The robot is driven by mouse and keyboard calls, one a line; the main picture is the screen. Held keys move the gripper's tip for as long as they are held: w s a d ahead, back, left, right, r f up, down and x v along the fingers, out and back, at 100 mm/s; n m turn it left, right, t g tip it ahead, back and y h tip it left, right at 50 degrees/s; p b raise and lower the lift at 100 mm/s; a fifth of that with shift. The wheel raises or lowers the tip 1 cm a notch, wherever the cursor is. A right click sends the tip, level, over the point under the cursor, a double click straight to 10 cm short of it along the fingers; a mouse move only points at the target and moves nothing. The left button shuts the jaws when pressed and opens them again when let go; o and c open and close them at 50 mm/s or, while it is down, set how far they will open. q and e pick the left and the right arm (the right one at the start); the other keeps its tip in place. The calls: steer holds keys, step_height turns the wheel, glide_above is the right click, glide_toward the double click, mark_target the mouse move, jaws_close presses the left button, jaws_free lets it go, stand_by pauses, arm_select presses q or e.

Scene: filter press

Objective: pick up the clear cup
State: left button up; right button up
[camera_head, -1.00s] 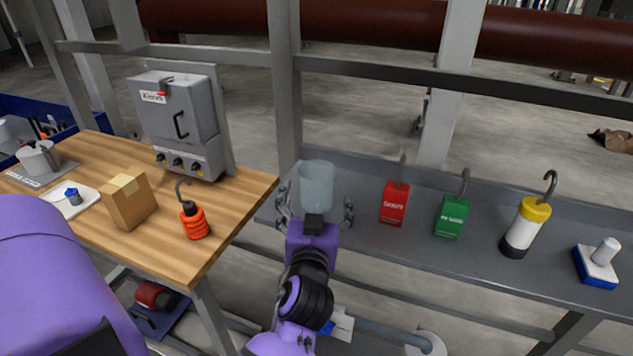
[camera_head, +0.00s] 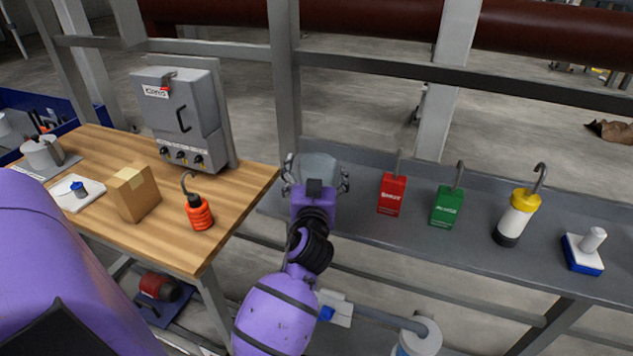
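The clear cup (camera_head: 317,164) stands at the left end of the grey shelf, partly hidden by my gripper. My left gripper (camera_head: 316,172) is at the cup, with one finger on each side of it. The fingers are spread wide and look open; I cannot tell whether they touch the cup. The cup's lower part is hidden behind the gripper's wrist. My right gripper is not in view.
On the grey shelf (camera_head: 370,233) right of the cup stand a red tag block (camera_head: 391,194), a green one (camera_head: 447,207), a yellow-topped bottle (camera_head: 517,217) and a blue-white stamp (camera_head: 583,250). The wooden table (camera_head: 225,215) holds a cardboard box (camera_head: 133,194) and an orange hooked item (camera_head: 199,212).

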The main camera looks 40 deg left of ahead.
arm_select(q)
steer(key=c, duration=1.1)
